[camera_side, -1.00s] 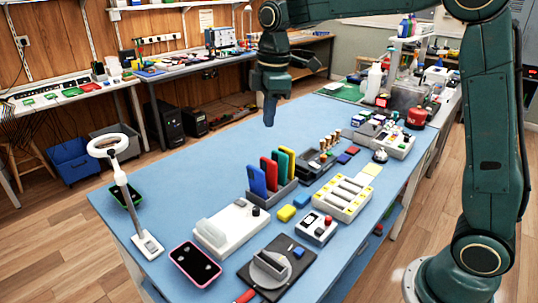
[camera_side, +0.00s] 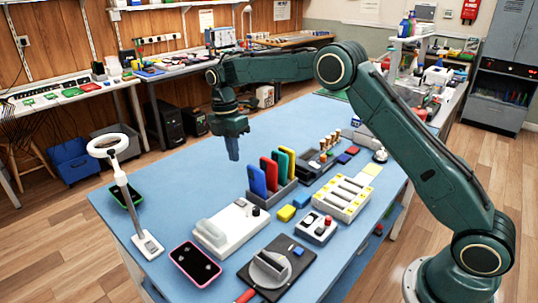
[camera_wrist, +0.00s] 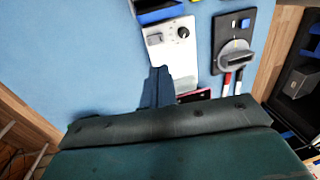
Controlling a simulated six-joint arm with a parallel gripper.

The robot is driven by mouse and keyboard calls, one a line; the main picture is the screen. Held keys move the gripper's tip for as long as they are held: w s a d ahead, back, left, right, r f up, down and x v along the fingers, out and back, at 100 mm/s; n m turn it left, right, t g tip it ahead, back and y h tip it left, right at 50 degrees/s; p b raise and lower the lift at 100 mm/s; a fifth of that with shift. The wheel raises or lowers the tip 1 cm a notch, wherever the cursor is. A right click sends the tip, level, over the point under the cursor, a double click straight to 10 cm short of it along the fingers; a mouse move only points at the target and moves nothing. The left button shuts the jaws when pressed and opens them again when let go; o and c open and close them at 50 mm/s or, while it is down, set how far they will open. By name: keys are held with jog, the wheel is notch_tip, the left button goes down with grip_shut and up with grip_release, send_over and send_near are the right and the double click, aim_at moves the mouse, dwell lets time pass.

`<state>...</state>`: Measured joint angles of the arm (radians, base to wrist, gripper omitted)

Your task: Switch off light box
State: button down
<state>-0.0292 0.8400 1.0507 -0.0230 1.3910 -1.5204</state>
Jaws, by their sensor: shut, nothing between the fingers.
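A long white box (camera_side: 232,228) lies near the front of the blue table, with a rounded pale part at its left end and a small dark knob (camera_side: 256,211) at its other end. It looks like the light box, but no label is readable. In the wrist view the white box (camera_wrist: 172,56) shows a round dark knob (camera_wrist: 183,32) and a small grey part; my fingers cover some of its left edge. My gripper (camera_side: 234,155) is shut and empty, pointing down above the table, behind and apart from the box. Its fingers also show in the wrist view (camera_wrist: 159,73).
A rack of coloured phones (camera_side: 270,180) stands beside the box. A pink-rimmed phone (camera_side: 194,264) and a black plate with a grey disc (camera_side: 270,268) lie in front. A ring lamp (camera_side: 122,180) stands at the left. The table's back left area is clear.

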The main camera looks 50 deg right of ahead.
aim_at(242, 203)
jog(key=shift+f, duration=0.15)
jog(key=f, duration=0.4)
jog(key=s+f, duration=0.1)
jog(key=f, duration=0.4)
jog(key=s+f, duration=0.1)
jog(key=f, duration=0.3)
jog(key=shift+f, duration=0.3)
